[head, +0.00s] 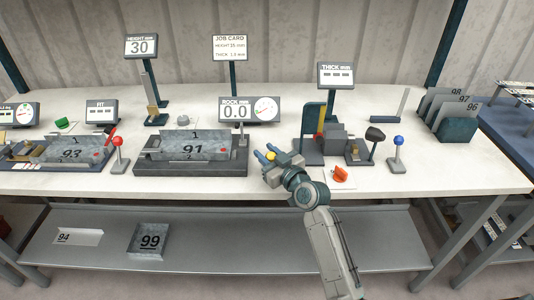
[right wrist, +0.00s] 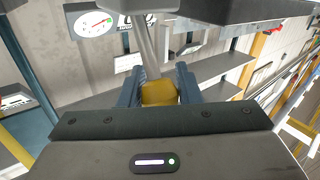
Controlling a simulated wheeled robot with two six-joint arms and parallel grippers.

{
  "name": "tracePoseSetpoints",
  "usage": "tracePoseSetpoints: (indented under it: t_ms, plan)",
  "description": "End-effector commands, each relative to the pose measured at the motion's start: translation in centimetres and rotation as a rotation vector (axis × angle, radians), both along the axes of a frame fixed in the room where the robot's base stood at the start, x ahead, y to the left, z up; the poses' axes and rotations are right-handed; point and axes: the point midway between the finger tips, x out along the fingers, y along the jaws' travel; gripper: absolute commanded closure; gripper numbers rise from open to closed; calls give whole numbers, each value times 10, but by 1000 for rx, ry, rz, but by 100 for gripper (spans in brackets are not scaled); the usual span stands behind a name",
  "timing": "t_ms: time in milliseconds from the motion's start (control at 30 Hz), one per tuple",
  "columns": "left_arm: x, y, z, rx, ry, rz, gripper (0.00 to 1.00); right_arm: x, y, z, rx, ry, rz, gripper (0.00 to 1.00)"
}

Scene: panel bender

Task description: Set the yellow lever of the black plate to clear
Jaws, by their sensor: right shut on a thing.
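A grey rod runs up from the knob there. The gripper hides the lever's foot in the head view, and its setting cannot be told. My left gripper is out of view.
A red-knobbed lever (head: 118,142) stands left of the plate and a blue-knobbed one (head: 398,141) at right. A fixture with a green upright (head: 313,125) stands close right of my gripper. An orange part (head: 339,174) lies near the front edge. The ROCK display (head: 249,109) stands behind.

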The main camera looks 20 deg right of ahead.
Motion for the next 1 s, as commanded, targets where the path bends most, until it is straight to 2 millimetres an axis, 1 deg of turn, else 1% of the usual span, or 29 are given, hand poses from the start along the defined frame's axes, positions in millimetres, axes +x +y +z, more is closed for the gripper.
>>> tracePoseSetpoints:
  t_ms: [167, 267, 467, 700, 900, 1000]
  plan:
    - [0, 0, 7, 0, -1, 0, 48, 1, 0, 3, 3, 14, 1, 100]
    - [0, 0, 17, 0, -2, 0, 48, 3, -1, 6, 12, 40, 0, 100]
    - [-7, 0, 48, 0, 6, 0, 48, 10, -3, 12, 38, 138, 0, 100]
    - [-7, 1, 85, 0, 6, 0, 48, 20, -6, 12, 80, 287, 1, 100]
    - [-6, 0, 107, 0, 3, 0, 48, 28, -8, 10, 113, 398, 0, 100]
    - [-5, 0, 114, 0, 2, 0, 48, 31, -9, 8, 125, 440, 0, 100]
